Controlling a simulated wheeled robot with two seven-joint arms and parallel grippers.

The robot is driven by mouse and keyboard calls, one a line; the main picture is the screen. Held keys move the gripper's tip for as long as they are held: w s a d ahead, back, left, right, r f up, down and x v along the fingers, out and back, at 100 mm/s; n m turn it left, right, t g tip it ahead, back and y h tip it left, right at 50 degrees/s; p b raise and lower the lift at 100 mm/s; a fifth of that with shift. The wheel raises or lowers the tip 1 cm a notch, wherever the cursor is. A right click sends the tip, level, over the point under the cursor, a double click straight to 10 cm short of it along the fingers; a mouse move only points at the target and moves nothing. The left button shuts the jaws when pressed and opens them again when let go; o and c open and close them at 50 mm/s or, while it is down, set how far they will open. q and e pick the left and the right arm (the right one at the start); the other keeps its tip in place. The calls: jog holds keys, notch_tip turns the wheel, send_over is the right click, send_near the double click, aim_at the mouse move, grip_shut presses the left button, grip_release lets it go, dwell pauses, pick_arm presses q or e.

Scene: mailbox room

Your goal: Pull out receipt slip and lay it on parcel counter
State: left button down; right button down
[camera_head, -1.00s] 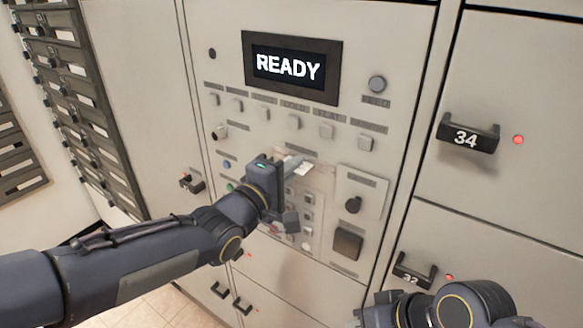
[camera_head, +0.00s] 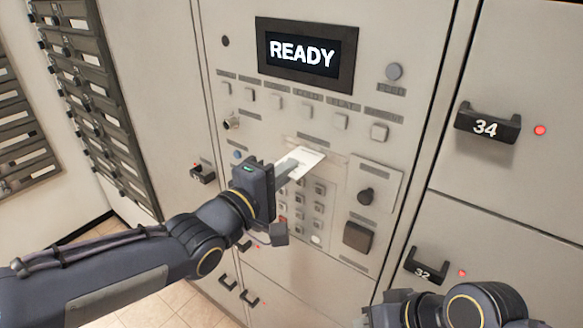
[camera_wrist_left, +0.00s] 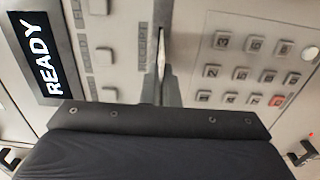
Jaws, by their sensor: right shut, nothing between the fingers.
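The white receipt slip (camera_head: 308,160) shows in the head view in front of the receipt slot area of the kiosk panel. My left gripper (camera_head: 288,172) is shut on its near end. In the left wrist view the slip (camera_wrist_left: 161,52) is seen nearly edge-on between the fingers (camera_wrist_left: 161,82), beside the word RECEIPT. I cannot tell whether its far end is still inside the slot. My right gripper (camera_head: 378,312) is shut and empty at the bottom edge of the head view, mostly cut off. No parcel counter is identifiable in these views.
The panel has a READY screen (camera_head: 303,54), a keypad (camera_head: 308,200) below the slip, several square buttons and a dark knob (camera_head: 366,196). Locker handles 34 (camera_head: 487,124) and 32 (camera_head: 425,267) protrude at right. Mailboxes (camera_head: 95,100) line the left wall.

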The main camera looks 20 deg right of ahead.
pick_arm(q)
jog(key=shift+v, duration=1.85)
